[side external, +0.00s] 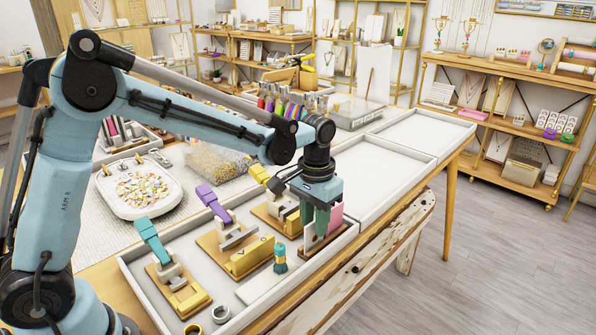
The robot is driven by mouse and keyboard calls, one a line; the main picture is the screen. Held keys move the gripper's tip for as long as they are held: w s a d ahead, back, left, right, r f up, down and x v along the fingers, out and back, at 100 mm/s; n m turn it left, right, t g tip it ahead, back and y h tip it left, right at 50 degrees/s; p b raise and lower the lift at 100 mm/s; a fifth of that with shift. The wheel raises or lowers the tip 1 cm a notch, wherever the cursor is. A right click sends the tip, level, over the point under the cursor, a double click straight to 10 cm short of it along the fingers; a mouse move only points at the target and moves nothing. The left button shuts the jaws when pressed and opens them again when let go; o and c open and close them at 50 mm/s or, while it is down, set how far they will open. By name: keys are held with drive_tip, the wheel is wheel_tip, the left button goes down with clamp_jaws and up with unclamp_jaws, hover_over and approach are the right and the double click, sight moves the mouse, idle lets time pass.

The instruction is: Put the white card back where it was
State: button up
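My gripper (315,218), with green fingers, points down over the right part of the near white tray (140,282). Its fingers are at a small holder (322,242) with a pink card (336,216) standing upright beside them. A pale upright edge also shows at the holder, but I cannot tell whether it is the white card or part of the holder. A flat white rectangular piece (262,286) lies in the tray, left of the blue brush-like item; it may be a card. The fingers hide part of the holder, and whether they grip anything is unclear.
Two empty white trays (385,178) (428,133) lie beyond. A bead dish (138,190) stands left.

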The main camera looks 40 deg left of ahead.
drive_tip(key=shift+r, duration=0.1)
wheel_tip(320, 180, up, 12)
drive_tip(key=t, duration=0.4)
approach(314, 221)
drive_tip(key=s+a+r, duration=0.3)
drive_tip(key=s+a, duration=0.1)
drive_tip(key=s+a+f+t, duration=0.2)
drive_tip(key=s+f+t, duration=0.1)
drive_tip(key=s+f, duration=0.2)
drive_tip(key=shift+s, duration=1.05)
